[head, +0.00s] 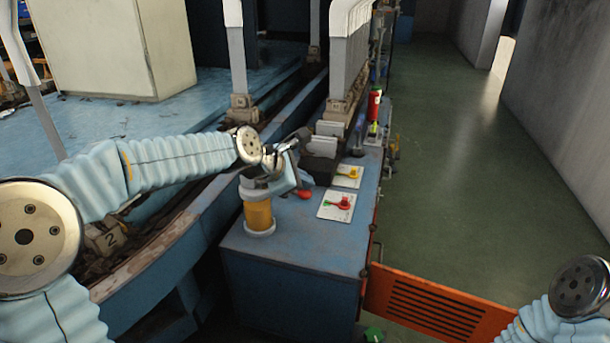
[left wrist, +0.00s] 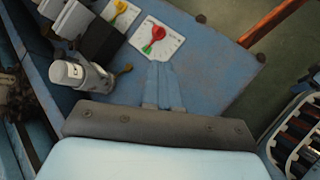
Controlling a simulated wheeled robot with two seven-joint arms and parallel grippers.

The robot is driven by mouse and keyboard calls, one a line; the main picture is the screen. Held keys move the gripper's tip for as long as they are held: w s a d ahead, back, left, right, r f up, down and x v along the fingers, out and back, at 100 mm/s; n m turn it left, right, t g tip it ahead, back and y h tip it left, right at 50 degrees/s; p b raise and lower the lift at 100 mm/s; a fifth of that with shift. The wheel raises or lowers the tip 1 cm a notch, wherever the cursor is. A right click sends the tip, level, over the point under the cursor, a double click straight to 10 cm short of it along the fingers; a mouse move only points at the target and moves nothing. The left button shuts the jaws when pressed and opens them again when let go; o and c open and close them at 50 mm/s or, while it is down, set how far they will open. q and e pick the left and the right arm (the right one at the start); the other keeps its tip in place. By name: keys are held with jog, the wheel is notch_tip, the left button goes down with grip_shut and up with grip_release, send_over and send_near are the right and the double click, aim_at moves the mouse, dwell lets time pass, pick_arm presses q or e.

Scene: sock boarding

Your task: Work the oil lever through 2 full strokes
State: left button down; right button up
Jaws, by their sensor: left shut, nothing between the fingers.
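The oil unit's amber reservoir (head: 258,214), with grey caps, stands upright at the near left of the blue cabinet top (head: 290,238). A red knob (head: 304,193) shows just right of it and looks like the lever's end; the lever's bar is not clear. My left gripper (head: 304,178) is over the cabinet, just above and behind the red knob in the head view. In the left wrist view its pale blue fingers (left wrist: 161,68) are together and empty, and I cannot make out the knob there. I cannot tell whether the fingers touch the lever. My right gripper is out of view.
A white dial plate with a red and green pointer (head: 338,204) lies right of the knob. A plate with a yellow handle (head: 347,176) is behind it. An orange slatted panel (head: 435,308) borders the cabinet's right. Green floor (head: 450,150) beyond is clear.

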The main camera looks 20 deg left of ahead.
pick_arm(q)
jog(key=shift+r, duration=0.1)
dwell(0.4)
jog(key=shift+a+r+p, duration=0.2)
jog(key=shift+r+p, duration=1.1)
jog(key=shift+p, duration=0.05)
jog(key=shift+a+r+p, duration=0.15)
jog(key=shift+r+p, duration=1.15)
jog(key=shift+r, duration=0.1)
jog(key=r+p, duration=0.4)
jog(key=p, duration=0.1)
jog(key=shift+a+r, duration=0.3)
jog(key=shift+r, duration=0.1)
